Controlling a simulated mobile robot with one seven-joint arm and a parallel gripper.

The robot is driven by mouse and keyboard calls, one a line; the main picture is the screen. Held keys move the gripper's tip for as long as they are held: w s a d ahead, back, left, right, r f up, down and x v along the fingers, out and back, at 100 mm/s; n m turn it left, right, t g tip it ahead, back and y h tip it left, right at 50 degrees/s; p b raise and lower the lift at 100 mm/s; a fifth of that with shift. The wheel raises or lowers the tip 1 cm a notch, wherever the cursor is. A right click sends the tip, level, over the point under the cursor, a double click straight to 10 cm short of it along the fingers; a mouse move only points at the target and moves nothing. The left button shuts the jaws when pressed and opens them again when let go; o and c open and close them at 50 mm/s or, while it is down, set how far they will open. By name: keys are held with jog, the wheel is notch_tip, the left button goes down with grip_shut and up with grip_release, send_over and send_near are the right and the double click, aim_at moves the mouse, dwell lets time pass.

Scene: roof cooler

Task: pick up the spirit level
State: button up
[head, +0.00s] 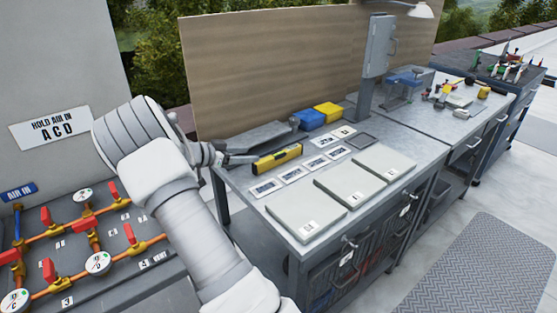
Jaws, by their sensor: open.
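The spirit level (277,159) is a yellow bar with dark parts, lying on the grey metal workbench (235,178) near its back left. My arm comes in from the lower left. My gripper (240,158) is at the left end of the level, open. It is small and partly hidden by my own wrist, so I cannot tell whether its fingers are beside the level or touching it.
Several labelled cards (292,174) and flat grey panels (306,217) lie in front of the level. A blue bin (309,120) and a yellow bin (328,112) stand behind, near a wooden backboard (270,70). Pipes with red valves (90,225) are at left.

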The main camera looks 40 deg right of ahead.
send_near(279, 154)
jog(key=x, duration=0.4)
jog(key=shift+w+d+f, duration=0.2)
jog(key=shift+w+f, duration=0.15)
jog(key=x, duration=0.4)
jog(key=shift+s+d+r, duration=0.15)
jog(key=shift+s+d, duration=0.15)
jog(key=shift+d, duration=0.05)
jog(key=shift+d+f, duration=0.2)
jog(key=shift+d, duration=0.25)
grip_shut()
